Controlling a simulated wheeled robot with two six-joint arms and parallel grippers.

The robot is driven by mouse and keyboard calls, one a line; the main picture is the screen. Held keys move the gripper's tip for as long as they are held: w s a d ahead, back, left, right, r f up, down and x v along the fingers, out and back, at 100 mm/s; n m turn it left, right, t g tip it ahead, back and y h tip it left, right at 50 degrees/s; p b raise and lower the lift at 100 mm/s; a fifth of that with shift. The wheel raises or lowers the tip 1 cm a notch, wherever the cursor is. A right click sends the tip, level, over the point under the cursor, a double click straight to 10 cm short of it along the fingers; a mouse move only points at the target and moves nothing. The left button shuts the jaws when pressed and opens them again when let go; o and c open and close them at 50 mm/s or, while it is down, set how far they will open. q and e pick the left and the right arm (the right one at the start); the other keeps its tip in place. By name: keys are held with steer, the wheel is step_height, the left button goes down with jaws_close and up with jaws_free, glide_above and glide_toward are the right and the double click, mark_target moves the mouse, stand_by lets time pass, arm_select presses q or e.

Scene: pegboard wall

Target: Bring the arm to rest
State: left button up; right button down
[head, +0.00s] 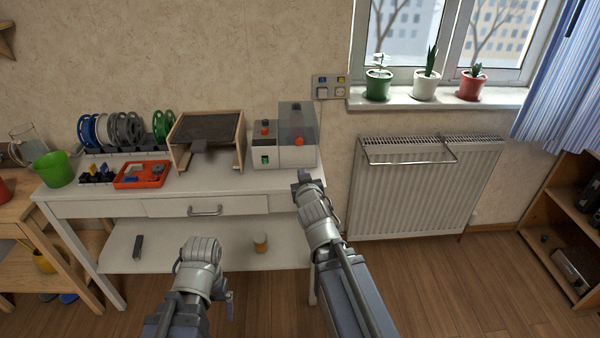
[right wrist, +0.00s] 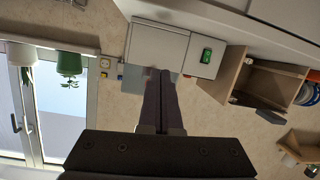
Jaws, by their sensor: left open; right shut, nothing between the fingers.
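My right arm reaches up from the bottom middle of the head view to the right end of the white table (head: 180,192). My right gripper (head: 303,180) is shut and empty, close in front of the grey-and-white machine (head: 282,156). In the right wrist view, its two fingers (right wrist: 161,76) are together with nothing between them, and the machine (right wrist: 160,45) shows behind their tips. My left arm is bent low in front of the table. My left gripper (head: 229,302) is partly hidden beside its arm and is open, with nothing seen in it.
On the table are a wooden-sided box (head: 208,128), a red tray (head: 142,174), several spools (head: 128,128) and a green bucket (head: 53,169). A radiator (head: 425,190) hangs right of my right arm. A lower shelf (head: 190,243) holds a small jar (head: 260,243). The floor at right is clear.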

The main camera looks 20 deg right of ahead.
steer(key=s+a+f+n+g+y, duration=0.2)
steer(key=s+a+f+g, duration=0.6)
steer(key=a+f, duration=0.35)
steer(key=s+a+f+n+g, duration=0.1)
steer(key=s+a+f+g, duration=0.2)
steer(key=s, duration=0.4)
steer(key=s+a+f+n+g, duration=0.2)
steer(key=s+a+g, duration=0.25)
steer(key=s, duration=0.35)
arm_select(q)
step_height(320, 180, up, 18)
steer(key=p, duration=1.7)
steer(key=shift+f+p, duration=0.2)
steer(key=shift+p, duration=0.1)
arm_select(e)
step_height(320, 180, up, 18)
steer(key=shift+s+a+f, duration=0.15)
steer(key=shift+s+a, duration=0.05)
steer(key=shift+a, duration=0.05)
arm_select(q)
steer(key=shift+c, duration=0.2)
arm_select(e)
steer(key=shift+t, duration=0.25)
